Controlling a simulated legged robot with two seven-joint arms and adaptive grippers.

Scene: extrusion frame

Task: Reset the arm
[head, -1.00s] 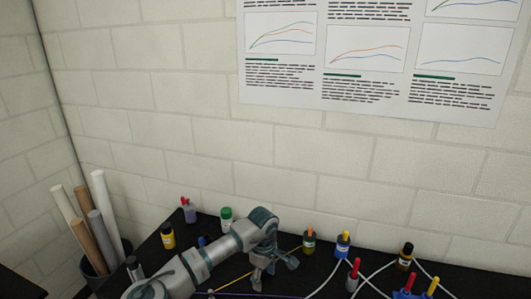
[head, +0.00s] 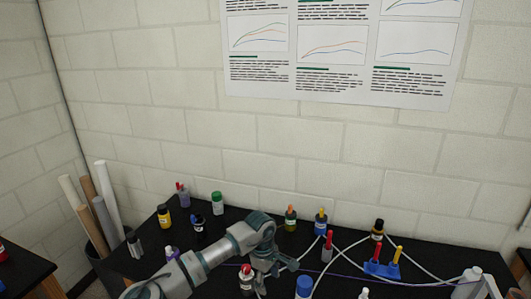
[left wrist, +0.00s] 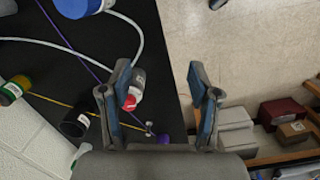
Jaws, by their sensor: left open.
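My left arm reaches in from the bottom left of the head view, over the black table (head: 330,262). Its gripper (head: 274,274) points down above the table. In the left wrist view the two fingers (left wrist: 160,95) are spread apart, with nothing held between them. A small red-capped bottle (head: 246,283) stands close beside the gripper. A red-capped bottle (left wrist: 133,96) also shows by the left finger in the wrist view; I cannot tell whether they touch. My right gripper is not in view.
Several capped bottles stand along the table's back, including a green-capped one (head: 217,203) and a yellow one (head: 164,216). A blue holder (head: 382,269) and white cables (head: 345,249) lie to the right. Rolled tubes (head: 103,217) stand in a bin at left.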

